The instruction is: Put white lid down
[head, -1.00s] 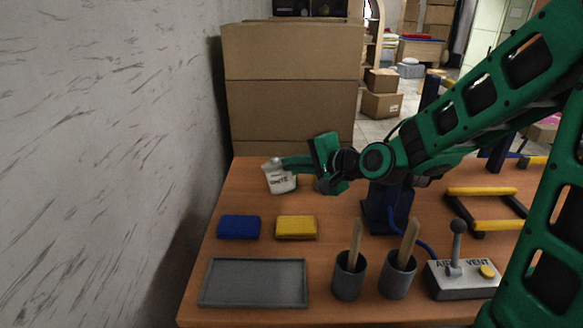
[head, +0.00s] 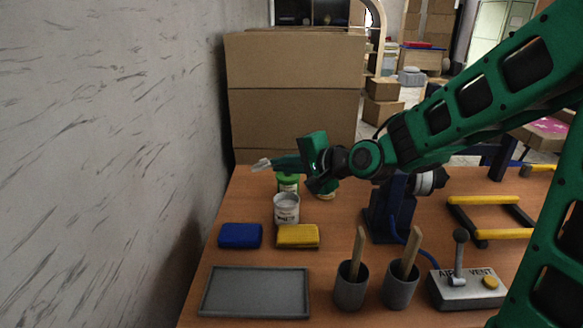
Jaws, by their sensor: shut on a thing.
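My gripper (head: 268,164) is shut on a small white lid (head: 261,163) and holds it out to the left, above the back left part of the table. The lid looks thin and is tilted; its far side is partly hidden by the fingers. The white paint jar (head: 286,209) stands upright and open behind the yellow sponge, with pale contents showing at its top. The gripper is apart from this jar, farther back and to the left.
A green jar (head: 288,183) stands behind the white one, beneath my gripper. A blue sponge (head: 240,236), yellow sponge (head: 298,236), grey tray (head: 255,292), two grey cups (head: 351,287) with sticks and a switch box (head: 468,289) occupy the front. The wooden table (head: 236,195) is bare at back left.

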